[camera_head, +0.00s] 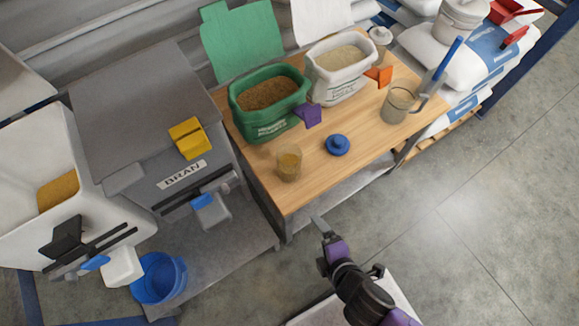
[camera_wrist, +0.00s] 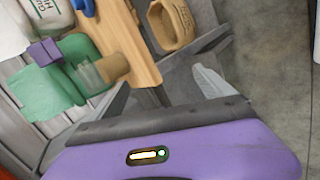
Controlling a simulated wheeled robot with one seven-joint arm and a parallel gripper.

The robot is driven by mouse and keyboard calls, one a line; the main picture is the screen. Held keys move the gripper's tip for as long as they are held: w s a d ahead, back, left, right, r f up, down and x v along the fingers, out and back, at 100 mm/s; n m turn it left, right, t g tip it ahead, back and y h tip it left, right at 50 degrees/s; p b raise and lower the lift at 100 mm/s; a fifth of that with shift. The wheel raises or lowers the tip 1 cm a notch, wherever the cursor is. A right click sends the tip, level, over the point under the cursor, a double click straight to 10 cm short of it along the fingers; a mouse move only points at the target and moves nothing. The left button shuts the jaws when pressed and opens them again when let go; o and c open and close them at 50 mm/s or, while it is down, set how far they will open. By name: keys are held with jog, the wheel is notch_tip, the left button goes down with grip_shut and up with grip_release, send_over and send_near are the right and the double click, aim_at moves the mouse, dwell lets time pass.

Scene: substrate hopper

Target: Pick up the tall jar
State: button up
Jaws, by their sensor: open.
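A clear jar (camera_head: 289,163) with tan contents stands upright on the wooden table near its front left edge; I take it as the tall jar, though no label confirms this. In the wrist view the clear jar (camera_wrist: 113,68) appears left of centre, beside the green tub. My gripper (camera_head: 322,236) is below and right of the jar in the head view, off the table's front edge and apart from the jar. In the wrist view my gripper (camera_wrist: 163,88) shows spread fingers with nothing between them.
The grey BRAN hopper (camera_head: 150,150) stands left. A blue bucket (camera_head: 160,278) sits low left. Floor (camera_head: 480,220) at right is clear.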

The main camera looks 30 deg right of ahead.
aim_at(287, 174)
jog(key=w+f+n+h, duration=0.1)
jog(key=w+n+h, duration=0.1)
jog(key=w+n, duration=0.1)
jog(key=w+f+n+h+b, duration=0.1)
jog(key=w+n+h, duration=0.1)
jog(key=w, duration=0.4)
jog(key=w+f+n+h+b, duration=0.1)
jog(key=w+n, duration=0.2)
jog(key=w, duration=0.2)
jog(key=shift+a+n+h, duration=0.2)
jog(key=shift+n+h, duration=0.2)
jog(key=w+r+n+h, duration=0.1)
jog(key=w+r, duration=0.1)
jog(key=w+a+r+n+h, duration=0.1)
jog(key=w+r, duration=0.1)
jog(key=shift+w+r+h+b, duration=0.15)
jog(key=shift+w+h+b, duration=0.15)
jog(key=shift+w+b, duration=0.1)
jog(key=shift+x, duration=1.1)
jog(key=shift+t, duration=0.3)
jog(key=shift+x, duration=2.7)
jog(key=shift+w+r, duration=0.1)
jog(key=c, duration=1.8)
notch_tip(287, 174, up, 20)
jog(key=p, duration=0.3)
